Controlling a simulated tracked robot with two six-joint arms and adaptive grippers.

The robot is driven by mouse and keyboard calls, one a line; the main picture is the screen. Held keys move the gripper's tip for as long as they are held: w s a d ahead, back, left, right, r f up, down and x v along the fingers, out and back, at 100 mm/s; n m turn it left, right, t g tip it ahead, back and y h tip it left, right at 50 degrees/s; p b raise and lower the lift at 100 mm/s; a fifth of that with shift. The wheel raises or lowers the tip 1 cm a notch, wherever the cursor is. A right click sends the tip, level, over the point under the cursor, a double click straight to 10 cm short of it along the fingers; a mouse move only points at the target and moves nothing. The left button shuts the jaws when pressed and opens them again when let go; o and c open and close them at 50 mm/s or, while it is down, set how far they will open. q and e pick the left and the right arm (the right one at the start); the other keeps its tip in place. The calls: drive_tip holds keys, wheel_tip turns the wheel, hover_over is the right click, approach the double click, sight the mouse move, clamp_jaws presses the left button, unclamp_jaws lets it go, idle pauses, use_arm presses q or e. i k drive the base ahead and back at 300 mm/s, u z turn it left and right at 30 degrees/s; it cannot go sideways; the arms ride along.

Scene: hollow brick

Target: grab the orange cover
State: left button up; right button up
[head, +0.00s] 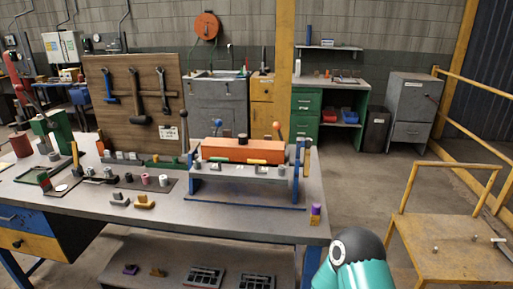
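A teal and dark rounded part, likely a link of my arm, shows at the bottom right, apart from the cover. Neither gripper's fingers are in view.
Upright levers (184,137) stand beside the cover. Small parts (163,180) lie on a dark mat to the left. A yellow cart (450,248) stands right; floor between is clear.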

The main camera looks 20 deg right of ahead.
sight(240, 149)
drive_tip(key=i, duration=0.9)
